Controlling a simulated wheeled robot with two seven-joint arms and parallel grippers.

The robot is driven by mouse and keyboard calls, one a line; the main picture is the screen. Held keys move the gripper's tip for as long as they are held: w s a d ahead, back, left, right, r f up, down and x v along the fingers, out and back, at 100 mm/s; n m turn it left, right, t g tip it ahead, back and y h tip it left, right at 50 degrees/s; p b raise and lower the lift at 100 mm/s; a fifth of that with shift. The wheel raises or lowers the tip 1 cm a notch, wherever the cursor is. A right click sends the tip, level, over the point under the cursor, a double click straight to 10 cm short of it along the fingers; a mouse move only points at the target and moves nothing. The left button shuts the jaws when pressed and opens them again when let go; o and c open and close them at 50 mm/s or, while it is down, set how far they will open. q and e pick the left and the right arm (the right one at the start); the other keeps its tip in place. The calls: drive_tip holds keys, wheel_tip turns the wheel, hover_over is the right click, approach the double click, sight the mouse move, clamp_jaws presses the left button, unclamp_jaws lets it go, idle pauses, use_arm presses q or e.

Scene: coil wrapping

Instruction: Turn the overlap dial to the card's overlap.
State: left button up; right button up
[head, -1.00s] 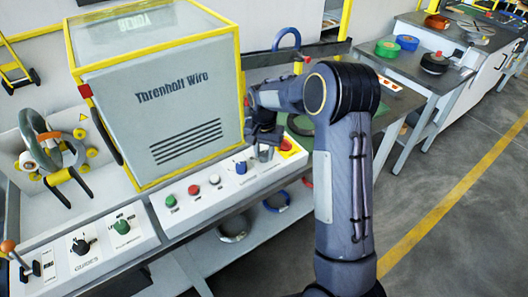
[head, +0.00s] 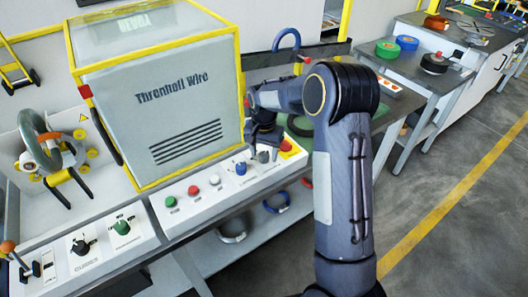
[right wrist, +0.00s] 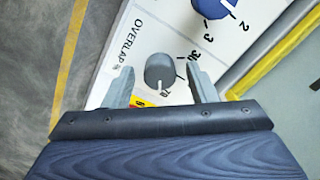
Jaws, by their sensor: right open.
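The overlap dial (right wrist: 160,70) is a grey round knob on the white panel, beside the printing "OVERLAP %". Scale numbers that look like 30 and 70 show to its right and below. Its exact setting is hard to read. My right gripper (right wrist: 161,80) is open, with one finger on each side of the dial; I cannot tell whether either finger touches it. In the head view the dial (head: 263,156) shows just below my right gripper (head: 263,138). I cannot make out a readable card. My left gripper is not in view.
A blue knob (head: 240,168) sits left of the dial. Red, green and white buttons (head: 193,190) follow further left. A red emergency stop (head: 286,146) on yellow is close on the right. The yellow-framed machine housing (head: 165,105) rises behind the panel.

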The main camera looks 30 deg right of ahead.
sight(264, 154)
wheel_tip(264, 154, up, 8)
drive_tip(key=shift+f, duration=0.1)
idle(0.4)
drive_tip(key=s+a+r+n+t+y, duration=0.2)
drive_tip(key=s+r, duration=0.4)
drive_tip(key=s, duration=0.3)
drive_tip(key=s+a+n+t+y, duration=0.1)
drive_tip(key=s+a+n, duration=0.2)
drive_tip(key=s, duration=0.7)
drive_tip(key=s+a+f+n+t, duration=0.1)
drive_tip(key=s+a+n+t, duration=0.1)
drive_tip(key=s+a, duration=0.4)
drive_tip(key=s+n, duration=0.1)
drive_tip(key=s, duration=0.3)
drive_tip(key=shift+s+a+t+y, duration=0.25)
drive_tip(key=shift+s+t+y, duration=0.05)
drive_tip(key=shift+y, duration=0.1)
drive_tip(key=shift+w, duration=0.1)
